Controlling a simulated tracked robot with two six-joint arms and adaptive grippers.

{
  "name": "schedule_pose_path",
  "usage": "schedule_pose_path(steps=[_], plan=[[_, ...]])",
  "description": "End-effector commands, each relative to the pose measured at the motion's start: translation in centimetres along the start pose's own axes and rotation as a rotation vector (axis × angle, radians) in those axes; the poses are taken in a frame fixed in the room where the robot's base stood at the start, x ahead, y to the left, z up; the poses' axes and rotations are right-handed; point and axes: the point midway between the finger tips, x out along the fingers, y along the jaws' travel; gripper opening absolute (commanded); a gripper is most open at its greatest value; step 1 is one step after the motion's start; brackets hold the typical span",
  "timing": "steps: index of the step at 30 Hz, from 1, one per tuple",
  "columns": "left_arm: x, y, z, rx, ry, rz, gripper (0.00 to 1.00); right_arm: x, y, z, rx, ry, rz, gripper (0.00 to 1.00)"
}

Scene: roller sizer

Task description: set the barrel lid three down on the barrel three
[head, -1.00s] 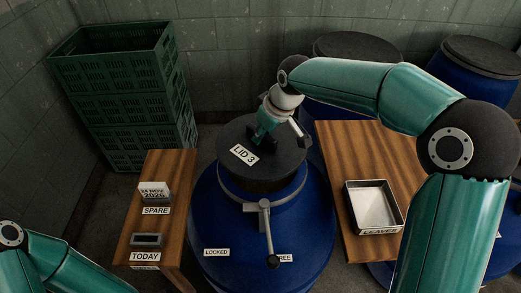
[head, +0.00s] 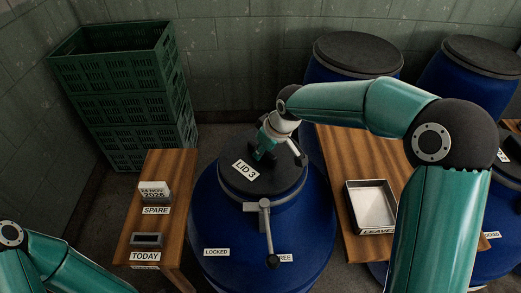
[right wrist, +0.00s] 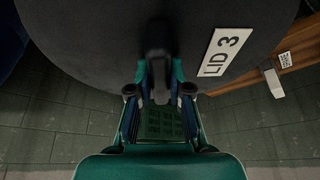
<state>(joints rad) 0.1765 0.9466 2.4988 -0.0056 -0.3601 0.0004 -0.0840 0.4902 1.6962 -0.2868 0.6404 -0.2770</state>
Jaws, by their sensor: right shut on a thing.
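The dark round barrel lid three (head: 278,182), labelled LID 3, is at the mouth of the blue barrel three (head: 225,225), looking level and roughly centred. In the right wrist view the lid (right wrist: 90,50) fills the upper part, with its label to the right. My right gripper (head: 263,152) is shut on the lid's upright handle; the right wrist view shows its fingers (right wrist: 158,88) either side of that dark handle. The lid hides the barrel's mouth, so I cannot tell whether it is fully seated. My left gripper is out of the picture.
A lever (head: 266,225) hangs on the barrel's front between LOCKED and FREE labels, nearer FREE. A wooden table (head: 176,185) with date blocks stands left, another (head: 350,150) with a metal tray (head: 374,208) right. Green crates (head: 120,95) and lidded blue barrels (head: 460,85) stand behind.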

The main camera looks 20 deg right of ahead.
Motion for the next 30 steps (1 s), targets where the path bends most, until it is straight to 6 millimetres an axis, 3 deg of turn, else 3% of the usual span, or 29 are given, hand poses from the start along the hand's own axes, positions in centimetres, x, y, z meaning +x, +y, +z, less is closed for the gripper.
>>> schedule_pose_path(steps=[10,11,15,25,30], plan=[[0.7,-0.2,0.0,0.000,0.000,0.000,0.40,0.7,0.0,0.2,0.000,0.002,0.001,0.00],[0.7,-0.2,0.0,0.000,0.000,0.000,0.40,0.7,0.0,0.3,0.000,0.000,0.000,0.20],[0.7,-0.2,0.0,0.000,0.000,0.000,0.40,0.7,0.0,0.3,-0.001,0.000,0.000,0.43],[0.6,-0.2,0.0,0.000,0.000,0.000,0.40,0.6,-0.1,0.2,-0.001,0.000,-0.001,0.43],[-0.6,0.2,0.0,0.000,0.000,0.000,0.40,-0.6,-0.1,-0.3,-0.001,0.000,-0.001,0.43]])
